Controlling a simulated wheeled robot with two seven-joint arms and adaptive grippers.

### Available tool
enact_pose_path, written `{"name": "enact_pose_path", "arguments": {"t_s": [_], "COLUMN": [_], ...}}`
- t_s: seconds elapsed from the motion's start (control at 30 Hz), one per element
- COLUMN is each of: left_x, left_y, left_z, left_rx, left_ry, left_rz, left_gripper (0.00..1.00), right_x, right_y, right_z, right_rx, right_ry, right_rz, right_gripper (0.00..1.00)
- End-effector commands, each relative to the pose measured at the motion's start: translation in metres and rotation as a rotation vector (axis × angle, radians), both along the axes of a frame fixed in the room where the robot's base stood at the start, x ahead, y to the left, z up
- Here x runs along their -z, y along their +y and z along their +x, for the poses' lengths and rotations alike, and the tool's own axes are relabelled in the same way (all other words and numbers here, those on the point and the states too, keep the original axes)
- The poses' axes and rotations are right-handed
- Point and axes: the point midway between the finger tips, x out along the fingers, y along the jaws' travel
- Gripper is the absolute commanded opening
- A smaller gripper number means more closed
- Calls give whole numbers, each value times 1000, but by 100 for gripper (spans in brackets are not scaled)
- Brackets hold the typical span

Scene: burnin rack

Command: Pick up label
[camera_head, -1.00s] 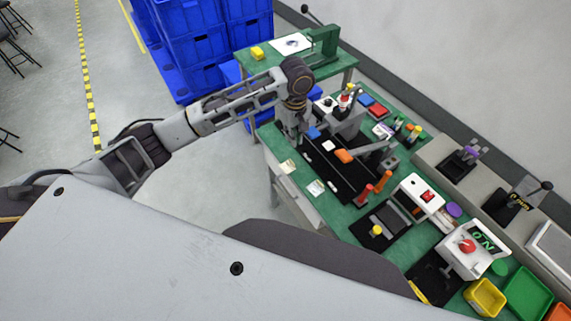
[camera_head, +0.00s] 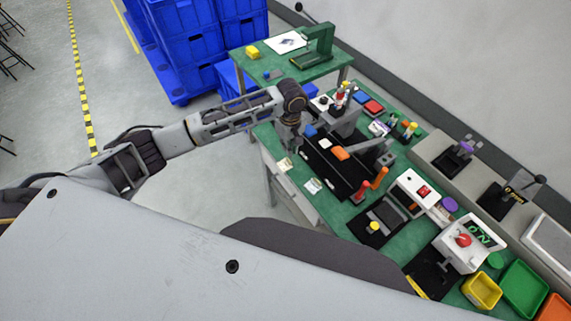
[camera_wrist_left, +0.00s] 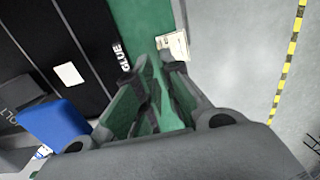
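Small pale printed labels lie at the table's near edge. One label (camera_head: 285,164) is just below my left gripper (camera_head: 292,146), and another (camera_head: 313,185) lies further right. A plain white card (camera_wrist_left: 68,74) lies on the black mat (camera_wrist_left: 95,40). My right gripper is not in view.
The green workbench (camera_head: 345,215) carries blue and orange blocks, red and orange posts, and several devices. A blue block (camera_wrist_left: 53,124) is left of the gripper in the wrist view. Blue crates (camera_head: 190,45) stand behind. Open floor (camera_head: 200,190) is left of the bench.

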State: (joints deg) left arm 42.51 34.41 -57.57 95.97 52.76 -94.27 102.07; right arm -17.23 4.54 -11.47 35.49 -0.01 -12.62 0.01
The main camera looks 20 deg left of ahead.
Motion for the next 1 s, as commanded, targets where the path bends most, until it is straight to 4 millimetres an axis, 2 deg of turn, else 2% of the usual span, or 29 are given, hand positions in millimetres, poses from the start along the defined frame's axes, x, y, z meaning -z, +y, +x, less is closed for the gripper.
{"name": "enact_pose_path", "arguments": {"t_s": [0.2,0.67,1.0], "left_x": [18,22,53], "left_y": [0,0,2], "left_z": [0,0,-1], "left_rx": [0,0,0], "left_ry": [-1,0,0], "left_rz": [1,0,1], "left_gripper": [8,8,8], "right_x": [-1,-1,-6], "right_y": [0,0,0], "right_z": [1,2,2], "right_rx": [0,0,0], "right_ry": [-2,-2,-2], "right_rz": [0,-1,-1], "right_gripper": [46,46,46]}}
